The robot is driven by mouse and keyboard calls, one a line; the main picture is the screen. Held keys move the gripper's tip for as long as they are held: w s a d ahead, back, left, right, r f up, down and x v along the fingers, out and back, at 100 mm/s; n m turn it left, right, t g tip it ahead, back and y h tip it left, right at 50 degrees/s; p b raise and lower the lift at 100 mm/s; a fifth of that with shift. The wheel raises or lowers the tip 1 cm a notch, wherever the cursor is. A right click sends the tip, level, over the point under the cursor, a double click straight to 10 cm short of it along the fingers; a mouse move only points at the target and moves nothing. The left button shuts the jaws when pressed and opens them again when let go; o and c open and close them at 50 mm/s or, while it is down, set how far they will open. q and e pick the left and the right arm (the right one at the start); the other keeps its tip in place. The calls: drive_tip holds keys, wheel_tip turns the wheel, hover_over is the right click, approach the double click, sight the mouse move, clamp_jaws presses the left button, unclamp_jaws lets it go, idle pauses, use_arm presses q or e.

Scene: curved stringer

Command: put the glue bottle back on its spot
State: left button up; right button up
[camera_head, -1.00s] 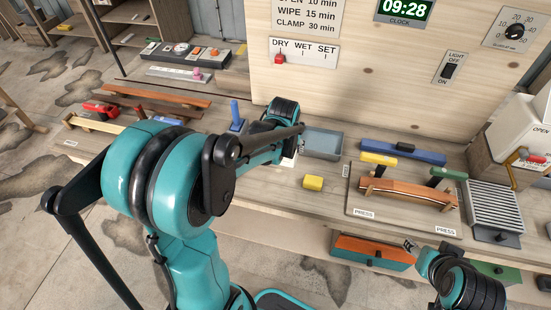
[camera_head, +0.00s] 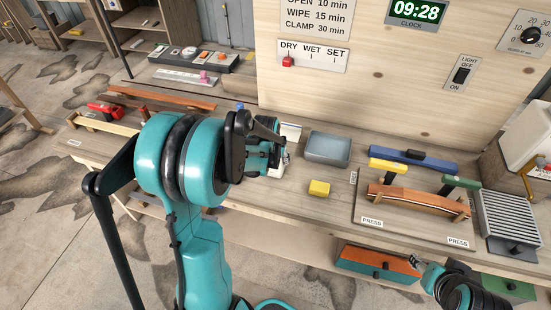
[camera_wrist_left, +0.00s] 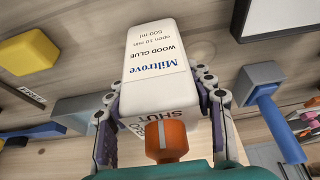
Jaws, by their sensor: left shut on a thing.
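The glue bottle (camera_wrist_left: 160,55) is white with a "Miltrove wood glue" label and an orange cap (camera_wrist_left: 167,140). In the left wrist view its cap end is nearest the camera. My left gripper (camera_wrist_left: 162,105) is shut on it, with a finger on each side. In the head view my left gripper (camera_head: 282,158) is over the bench, left of the grey tray, and the arm hides much of it. My right gripper (camera_head: 414,262) is by the orange drawer at the bench front; its fingers are too small to read. I cannot make out the bottle's marked spot.
The grey tray (camera_head: 328,148) and a yellow block (camera_head: 319,188) are right of my left gripper. The curved wooden strip (camera_head: 415,200) sits on a press board farther right. A blue-handled tool (camera_wrist_left: 275,115) is right of the bottle in the wrist view. The wall panel rises behind.

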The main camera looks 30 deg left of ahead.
use_arm(q)
drive_tip(key=shift+f, duration=0.2)
drive_tip(key=o, duration=1.6)
drive_tip(key=shift+c, duration=0.2)
drive_tip(key=shift+r, duration=0.1)
